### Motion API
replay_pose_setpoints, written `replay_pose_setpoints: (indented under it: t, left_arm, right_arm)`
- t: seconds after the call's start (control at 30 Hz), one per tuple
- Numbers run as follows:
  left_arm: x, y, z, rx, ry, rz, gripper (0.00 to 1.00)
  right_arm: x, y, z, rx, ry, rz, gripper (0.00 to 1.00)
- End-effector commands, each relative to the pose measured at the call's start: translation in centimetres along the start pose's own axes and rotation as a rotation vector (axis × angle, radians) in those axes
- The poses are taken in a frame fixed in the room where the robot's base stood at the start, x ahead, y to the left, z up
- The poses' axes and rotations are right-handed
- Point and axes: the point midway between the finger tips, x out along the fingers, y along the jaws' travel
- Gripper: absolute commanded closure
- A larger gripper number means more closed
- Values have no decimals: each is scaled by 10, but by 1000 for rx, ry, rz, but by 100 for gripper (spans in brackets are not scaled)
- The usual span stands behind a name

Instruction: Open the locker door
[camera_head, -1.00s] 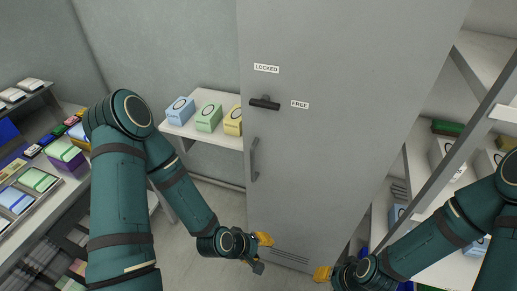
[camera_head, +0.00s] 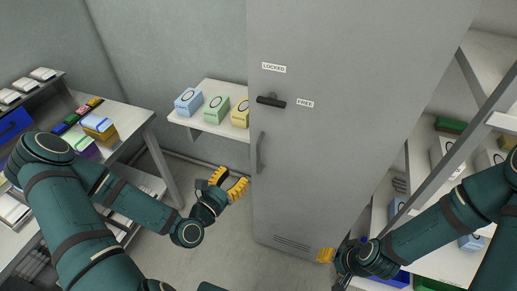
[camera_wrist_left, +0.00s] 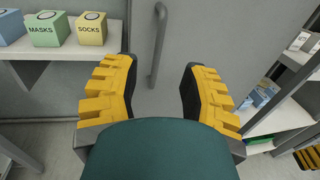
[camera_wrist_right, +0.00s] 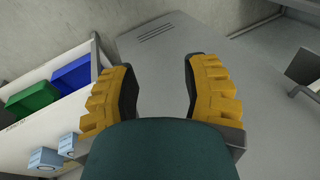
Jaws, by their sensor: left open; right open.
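The grey locker door (camera_head: 350,130) stands closed in the head view. A black turn handle (camera_head: 271,101) lies roughly level between the LOCKED label (camera_head: 274,68) and the FREE label (camera_head: 305,104). A vertical grey pull handle (camera_head: 260,153) sits below it near the door's left edge. My left gripper (camera_head: 229,181) is open and empty, left of and below the pull handle. In the left wrist view the pull handle (camera_wrist_left: 158,48) shows beyond and between the open fingers, apart from them. My right gripper (camera_head: 327,256) is open and empty near the locker's bottom right.
A shelf (camera_head: 205,127) left of the locker holds several boxes. A workbench (camera_head: 125,118) with goods stands at the far left. Shelving (camera_head: 440,205) with boxes and bins stands on the right. Floor between bench and locker is clear.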

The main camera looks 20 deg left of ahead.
Motion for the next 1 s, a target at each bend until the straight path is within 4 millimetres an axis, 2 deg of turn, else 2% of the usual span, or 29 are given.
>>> replay_pose_setpoints:
  t: [0.3, 0.43, 0.7, 0.83, 1.0]
  left_arm:
    - [24, -2, -5, 7, -1, -5, 57]
    - [52, -2, -4, 7, -2, -6, 57]
    - [103, -2, -1, 5, 1, -4, 57]
    - [120, -2, -1, 4, 2, -3, 57]
    - [132, -2, -1, 4, 3, -3, 57]
  right_arm:
    - [35, 14, 16, -9, -31, -3, 53]
    - [43, 16, 20, -12, -40, -4, 53]
    - [42, 16, 21, -13, -44, -4, 53]
    - [43, 16, 22, -13, -44, -5, 53]
    - [44, 17, 22, -13, -45, -5, 53]
